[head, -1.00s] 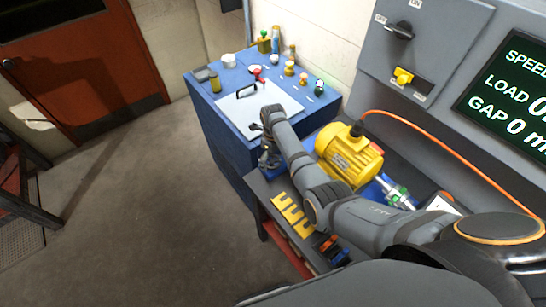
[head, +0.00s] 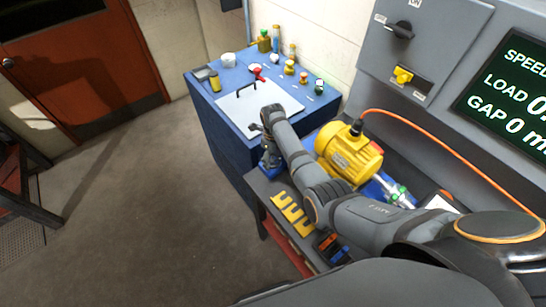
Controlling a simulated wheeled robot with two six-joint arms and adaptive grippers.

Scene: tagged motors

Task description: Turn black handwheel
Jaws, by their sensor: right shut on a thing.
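My right arm reaches in from the right, and its wrist points down at the left end of the grey bench. My right gripper (head: 270,162) is small and dark there, low beside the blue cabinet. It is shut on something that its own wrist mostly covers. The black handwheel cannot be made out clearly; it appears to be the thing at the jaws. A yellow motor (head: 348,155) sits on the bench to the right of my forearm, with a metal shaft coupling (head: 398,195) at its end. My left gripper is out of view.
A blue cabinet (head: 226,150) carries a white board (head: 262,106), bottles and small jars. A yellow slotted plate (head: 292,213) and a dark handheld meter (head: 332,248) lie at the bench's front. An orange cable (head: 440,142) runs behind my arm.

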